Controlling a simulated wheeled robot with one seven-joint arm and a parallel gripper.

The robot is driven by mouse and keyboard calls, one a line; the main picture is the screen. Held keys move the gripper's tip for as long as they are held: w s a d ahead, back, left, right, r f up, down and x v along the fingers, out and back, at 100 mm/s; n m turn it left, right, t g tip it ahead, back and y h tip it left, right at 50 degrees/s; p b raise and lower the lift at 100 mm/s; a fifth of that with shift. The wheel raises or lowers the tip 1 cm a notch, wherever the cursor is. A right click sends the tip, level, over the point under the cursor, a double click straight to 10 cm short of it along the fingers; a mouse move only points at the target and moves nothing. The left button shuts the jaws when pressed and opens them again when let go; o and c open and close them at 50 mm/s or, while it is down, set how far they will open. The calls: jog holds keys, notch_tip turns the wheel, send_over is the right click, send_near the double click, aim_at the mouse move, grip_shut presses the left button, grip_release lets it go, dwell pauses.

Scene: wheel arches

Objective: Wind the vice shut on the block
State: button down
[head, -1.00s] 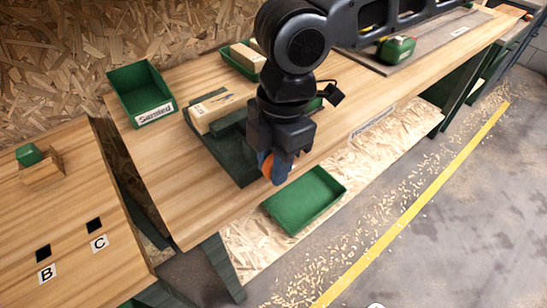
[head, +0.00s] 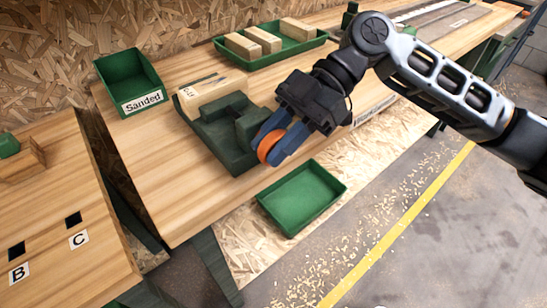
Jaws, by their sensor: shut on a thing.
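The dark green vice (head: 222,135) sits on the wooden bench near its front edge. The light wooden block (head: 211,94), with a dark mark and lettering on it, lies at the vice's back end. I cannot tell whether the front jaw touches it. My gripper (head: 279,143) is at the vice's front end, its blue fingers shut on the orange handle (head: 268,148). The fingers hide part of the handle.
A green "Sanded" bin (head: 128,82) stands at the left. A green tray (head: 272,46) with several wooden blocks is behind. An empty green tray (head: 302,197) sits low in front of the bench. A side table (head: 60,200) marked B and C is at the left.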

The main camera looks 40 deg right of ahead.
jog(key=y+b, duration=0.1)
jog(key=b, duration=0.1)
jog(key=f+y+b, duration=0.1)
jog(key=y+b, duration=0.1)
jog(key=b, duration=0.1)
jog(key=shift+d, duration=0.15)
jog(key=y+b, duration=0.2)
jog(key=b, duration=0.1)
jog(key=shift+d+r+b, duration=0.1)
jog(key=shift+r+b, duration=0.1)
jog(key=shift+b, duration=0.1)
jog(key=shift+r, duration=0.1)
jog(key=c, duration=1.3)
grip_release()
jog(key=shift+y, duration=0.3)
jog(key=shift+o, duration=0.2)
jog(key=shift+d, duration=0.15)
jog(key=d, duration=0.7)
jog(key=shift+d+r, duration=0.25)
jog(key=shift+d, duration=0.05)
